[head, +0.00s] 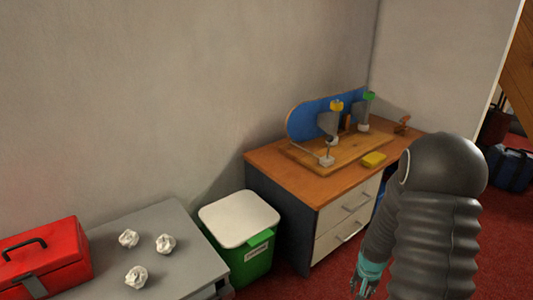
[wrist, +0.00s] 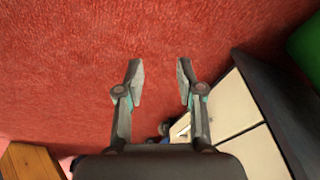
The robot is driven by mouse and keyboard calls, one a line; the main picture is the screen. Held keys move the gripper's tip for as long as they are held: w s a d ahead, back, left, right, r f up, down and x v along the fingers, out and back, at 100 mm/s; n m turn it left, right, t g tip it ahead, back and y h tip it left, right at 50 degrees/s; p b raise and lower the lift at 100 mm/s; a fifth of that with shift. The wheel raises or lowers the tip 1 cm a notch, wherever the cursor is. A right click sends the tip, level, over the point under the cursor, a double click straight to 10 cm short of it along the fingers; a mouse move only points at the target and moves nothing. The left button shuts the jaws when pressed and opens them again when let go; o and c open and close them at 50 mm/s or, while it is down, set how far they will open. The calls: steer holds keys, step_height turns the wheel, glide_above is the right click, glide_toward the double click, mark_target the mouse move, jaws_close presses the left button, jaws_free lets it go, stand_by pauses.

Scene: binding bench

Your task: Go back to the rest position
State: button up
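My gripper (wrist: 160,83) hangs over the red carpet in the wrist view. Its two fingers stand apart with nothing between them. In the head view my gripper (head: 361,284) shows small at the lower right, below my dark ribbed arm and in front of the wooden desk (head: 290,180). It is well below the desk top there, and the head view does not clearly show its fingertips.
The desk carries a wooden board with a blue panel and clamps, and a yellow block (head: 373,159). A green bin (head: 250,262) with a white lid stands left of it. A grey table (head: 195,258) holds crumpled paper (head: 136,277) and a red toolbox (head: 50,255). Carpet (wrist: 60,70) is clear below.

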steer(key=s+a+r+n+t+p, duration=0.1)
steer(key=s+a+r, duration=0.3)
steer(key=r, duration=1)
steer(key=s+a+r+n+t+p, duration=0.2)
steer(key=s+a+r+p, duration=0.2)
steer(key=s+r, duration=0.5)
steer(key=s+a+r+n+t+p, duration=0.1)
steer(key=s+a+r, duration=0.4)
steer(key=r, duration=1.4)
steer(key=shift+s+a+r+n+y+p, duration=0.2)
steer(key=shift+s+a+n+y+p, duration=0.1)
steer(key=shift+s+n+p, duration=0.8)
steer(key=shift+s+m, duration=0.15)
steer(key=shift+m, duration=0.15)
